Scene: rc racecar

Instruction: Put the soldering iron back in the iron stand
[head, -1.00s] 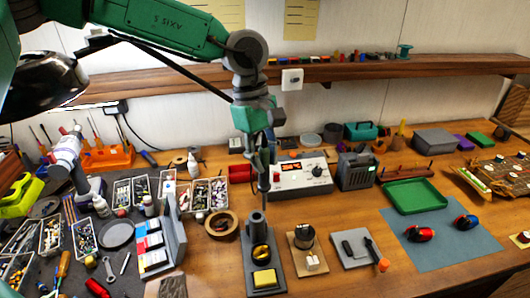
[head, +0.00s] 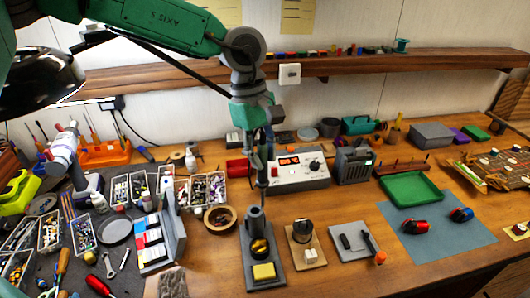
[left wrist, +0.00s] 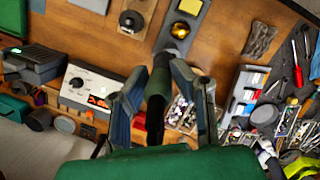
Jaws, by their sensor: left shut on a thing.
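My left gripper (head: 262,155) points down over the bench and is shut on the soldering iron (head: 262,190), which hangs nearly upright with its lower end down. The iron stand (head: 278,284) is a dark base with an upright holder, a brass-coloured cleaning pad and a yellow sponge. The iron's lower end is right at the top of the holder; I cannot tell whether it has entered. In the left wrist view the dark iron (left wrist: 157,92) sits between the two fingers, its end toward the stand (left wrist: 191,8). My right gripper is not in view.
A soldering station (head: 300,171) stands behind the iron stand. A tape roll (head: 219,219) and a card rack (head: 160,240) lie to its left, and a small block on a wooden base (head: 306,245) to its right. A green tray (head: 411,189) and blue mat (head: 440,245) lie farther right.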

